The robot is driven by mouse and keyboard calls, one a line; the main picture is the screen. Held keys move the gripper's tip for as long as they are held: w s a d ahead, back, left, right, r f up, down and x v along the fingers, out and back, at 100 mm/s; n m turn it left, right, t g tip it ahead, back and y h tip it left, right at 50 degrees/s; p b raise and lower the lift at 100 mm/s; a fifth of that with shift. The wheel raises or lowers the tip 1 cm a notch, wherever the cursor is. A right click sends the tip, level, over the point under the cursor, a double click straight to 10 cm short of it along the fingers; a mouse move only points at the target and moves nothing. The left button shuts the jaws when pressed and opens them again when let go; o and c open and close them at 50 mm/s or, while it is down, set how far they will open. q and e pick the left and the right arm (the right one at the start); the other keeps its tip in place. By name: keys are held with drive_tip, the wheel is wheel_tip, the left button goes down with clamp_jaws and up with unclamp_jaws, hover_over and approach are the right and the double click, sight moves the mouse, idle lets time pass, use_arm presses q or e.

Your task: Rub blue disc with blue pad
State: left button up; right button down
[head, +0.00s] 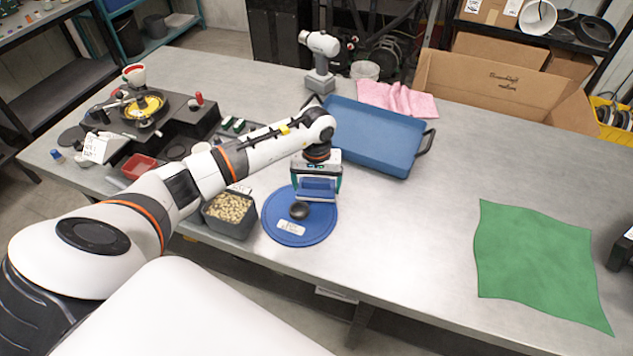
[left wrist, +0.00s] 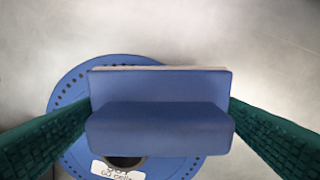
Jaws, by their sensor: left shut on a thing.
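The blue disc (head: 285,229) lies flat on the table near its front edge. My left gripper (head: 317,186) is shut on the blue pad (head: 318,194), over the far side of the disc. In the left wrist view the pad (left wrist: 160,120) sits between my green fingers and covers part of the disc. I cannot tell whether pad and disc touch. My right gripper is not in view.
A grey bin of seeds (head: 229,213) stands left of the disc. A blue tray (head: 372,135) lies behind it, with a pink cloth (head: 398,99) beyond. A black seed meter (head: 150,121) stands at left. The table is clear towards the green cloth (head: 535,262).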

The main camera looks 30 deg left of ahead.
sight(331, 192)
use_arm(q)
drive_tip(key=shift+f, duration=0.25)
drive_tip(key=shift+w+d+r+b, duration=0.15)
drive_tip(key=shift+d+b, duration=0.15)
drive_tip(key=shift+d, duration=0.35)
drive_tip(key=shift+w+d+f+b, duration=0.1)
drive_tip(key=shift+d+b, duration=0.15)
drive_tip(key=shift+d, duration=0.45)
drive_tip(key=shift+w+d+r+b, duration=0.15)
drive_tip(key=shift+d+b, duration=0.15)
drive_tip(key=shift+d, duration=0.35)
drive_tip(key=shift+f+b, duration=0.3)
drive_tip(key=shift+b, duration=0.15)
drive_tip(key=shift+s+a+f+b, duration=0.15)
drive_tip(key=shift+a+b, duration=0.1)
drive_tip(key=shift+a, duration=0.45)
drive_tip(key=shift+s+a+r+b, duration=0.1)
drive_tip(key=shift+a+b, duration=0.2)
drive_tip(key=shift+a, duration=0.35)
drive_tip(key=shift+s+a+f+b, duration=0.15)
drive_tip(key=shift+a+b, duration=0.1)
drive_tip(key=shift+a, duration=0.45)
drive_tip(key=shift+r, duration=0.1)
drive_tip(key=shift+r+p, duration=1.6)
drive_tip(key=shift+r, duration=1.45)
drive_tip(key=shift+r, duration=0.1)
